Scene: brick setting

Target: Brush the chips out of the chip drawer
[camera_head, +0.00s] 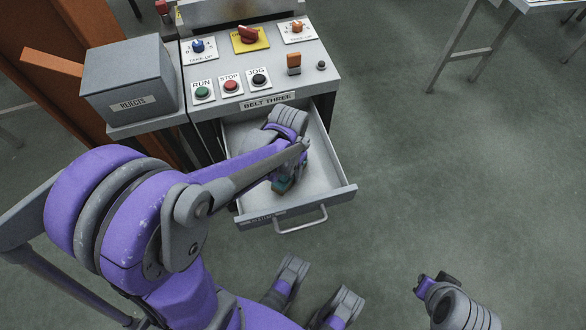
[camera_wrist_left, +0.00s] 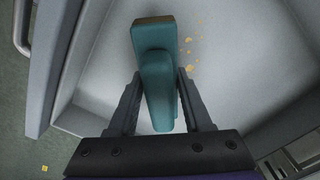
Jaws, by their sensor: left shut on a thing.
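The chip drawer (camera_head: 341,195) is pulled open under the belt control panel in the head view. Its pale floor (camera_wrist_left: 245,85) fills much of the left wrist view. My left gripper (camera_wrist_left: 156,95) is inside the drawer, shut on the handle of a teal brush (camera_wrist_left: 154,38). The brush also shows in the head view (camera_head: 282,186), partly hidden by my arm. Several small yellowish chips (camera_wrist_left: 189,52) lie on the drawer floor just right of the brush head. My right gripper (camera_head: 425,287) is at the lower right, away from the drawer; its jaw opening is unclear.
The control panel (camera_head: 262,61) with knobs and buttons stands above the drawer. A grey rejects bin (camera_head: 129,82) is to its left. The drawer handle (camera_head: 302,224) sticks out in front. A small yellow bit (camera_wrist_left: 44,168) lies on the floor.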

